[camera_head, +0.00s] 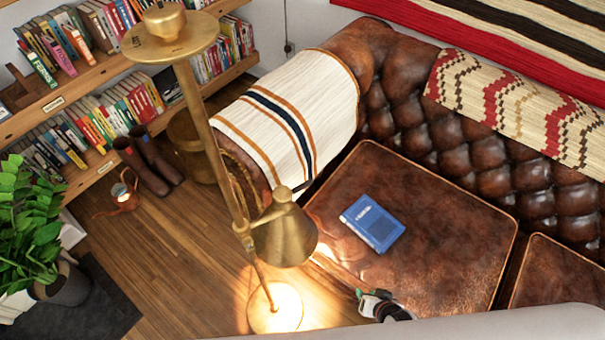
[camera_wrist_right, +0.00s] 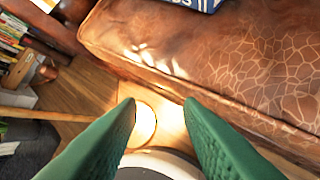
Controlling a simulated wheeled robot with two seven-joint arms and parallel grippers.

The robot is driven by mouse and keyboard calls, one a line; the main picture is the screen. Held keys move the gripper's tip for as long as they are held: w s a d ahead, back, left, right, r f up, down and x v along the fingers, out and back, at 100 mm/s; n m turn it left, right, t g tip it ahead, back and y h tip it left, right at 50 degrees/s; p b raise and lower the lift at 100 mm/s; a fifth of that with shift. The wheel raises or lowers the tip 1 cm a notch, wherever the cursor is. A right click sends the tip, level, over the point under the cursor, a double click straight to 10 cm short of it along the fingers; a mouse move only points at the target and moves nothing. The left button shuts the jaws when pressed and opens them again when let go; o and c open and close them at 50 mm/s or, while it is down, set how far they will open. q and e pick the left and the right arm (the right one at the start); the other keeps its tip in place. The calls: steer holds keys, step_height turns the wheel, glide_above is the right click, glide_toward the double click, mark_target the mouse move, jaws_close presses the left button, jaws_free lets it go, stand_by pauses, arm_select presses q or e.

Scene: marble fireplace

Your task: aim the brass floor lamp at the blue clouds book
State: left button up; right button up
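The brass floor lamp (camera_head: 285,235) stands in front of the sofa, with its cone shade tilted downward. Its light falls on its round base, the floor and the seat's front edge. The blue clouds book (camera_head: 373,223) lies flat on the leather seat, right of the shade and outside the bright patch. Its edge also shows at the top of the right wrist view (camera_wrist_right: 195,4). My right gripper (camera_head: 371,294) is at the seat's front edge, right of the lamp and apart from its shade. In the wrist view its green fingers (camera_wrist_right: 160,101) are spread with nothing gripped. My left gripper is not in view.
The leather sofa (camera_head: 430,250) fills the right side, with a striped blanket (camera_head: 290,115) over its arm. Bookshelves (camera_head: 85,75), boots (camera_head: 145,160), a copper can (camera_head: 122,193) and a potted plant (camera_head: 35,235) are at left. Wooden floor (camera_head: 180,265) is clear left of the lamp.

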steer(key=w+a+r+m+t+y+p, duration=0.1)
steer(key=w+a+r+m+t, duration=0.2)
steer(key=r, duration=0.6)
steer(key=w+a+r+m+t+y+p, duration=0.1)
steer(key=w+a+r+y, duration=0.1)
steer(key=w+r, duration=0.6)
step_height(320, 180, up, 19)
steer(key=m+t+y, duration=0.2)
steer(key=y, duration=0.1)
glide_above(293, 213)
steer(key=s+d, duration=0.4)
steer(key=d, duration=0.5)
steer(key=p+x, duration=0.1)
steer(key=x, duration=1)
steer(key=shift+w+a, duration=0.3)
steer(key=shift+r, duration=0.1)
steer(key=shift+c, duration=0.3)
jaws_close()
